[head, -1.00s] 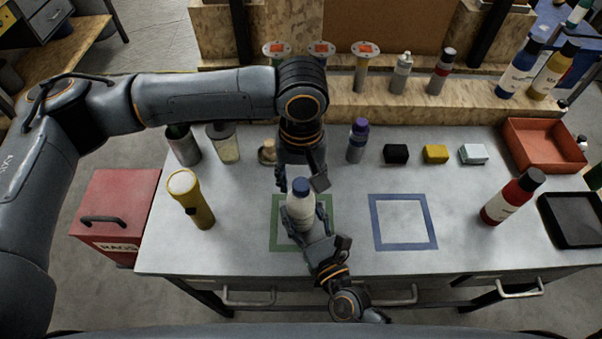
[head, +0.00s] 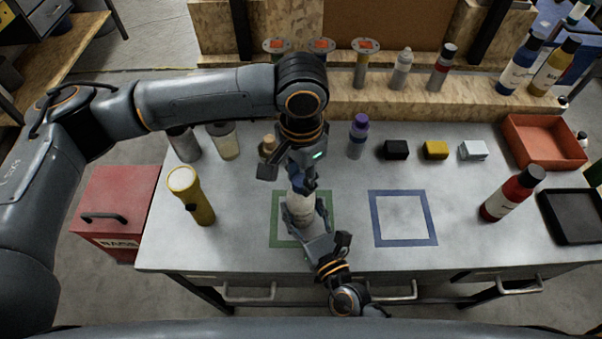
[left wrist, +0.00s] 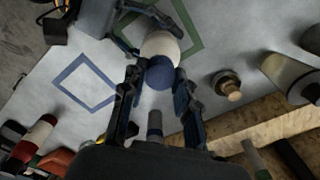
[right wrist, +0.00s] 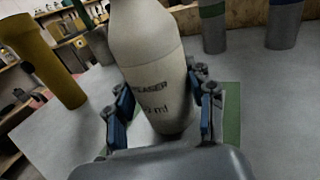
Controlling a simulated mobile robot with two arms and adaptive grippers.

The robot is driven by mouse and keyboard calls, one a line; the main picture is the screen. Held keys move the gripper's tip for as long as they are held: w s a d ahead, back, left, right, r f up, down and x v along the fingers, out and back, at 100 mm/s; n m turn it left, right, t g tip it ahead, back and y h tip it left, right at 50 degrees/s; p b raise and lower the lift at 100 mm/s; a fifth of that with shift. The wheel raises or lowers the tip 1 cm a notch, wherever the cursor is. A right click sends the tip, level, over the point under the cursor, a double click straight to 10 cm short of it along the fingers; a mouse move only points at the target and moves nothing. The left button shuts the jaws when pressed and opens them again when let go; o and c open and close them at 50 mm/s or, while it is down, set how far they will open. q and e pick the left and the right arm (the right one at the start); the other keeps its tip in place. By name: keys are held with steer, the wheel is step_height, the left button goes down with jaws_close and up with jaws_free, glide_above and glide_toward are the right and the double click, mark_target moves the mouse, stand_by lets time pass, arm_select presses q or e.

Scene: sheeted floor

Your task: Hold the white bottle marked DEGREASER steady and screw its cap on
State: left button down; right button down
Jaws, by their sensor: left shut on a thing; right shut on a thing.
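The white bottle (head: 303,212) stands upright inside the green square outline (head: 274,236) on the bench. In the right wrist view the white bottle (right wrist: 160,85) carries partly legible dark lettering ending in "EASER". My right gripper (head: 305,222) is shut around the bottle's body from the front. My left gripper (head: 301,186) reaches down from above and is shut on the dark blue cap. The blue cap (left wrist: 160,72) sits over the bottle's top in the left wrist view, between the fingers. Whether its thread is engaged cannot be told.
A yellow flashlight (head: 192,197) stands to the left. An empty blue square outline (head: 404,243) and a red bottle (head: 512,195) lie to the right. A purple-capped bottle (head: 358,137) and small blocks (head: 435,150) stand behind. The bench between the outlines is clear.

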arm_select(q)
steer(key=m, duration=1.4)
steer(key=c, duration=0.9)
jaws_free()
step_height(320, 180, up, 12)
steer(key=shift+f, duration=0.1)
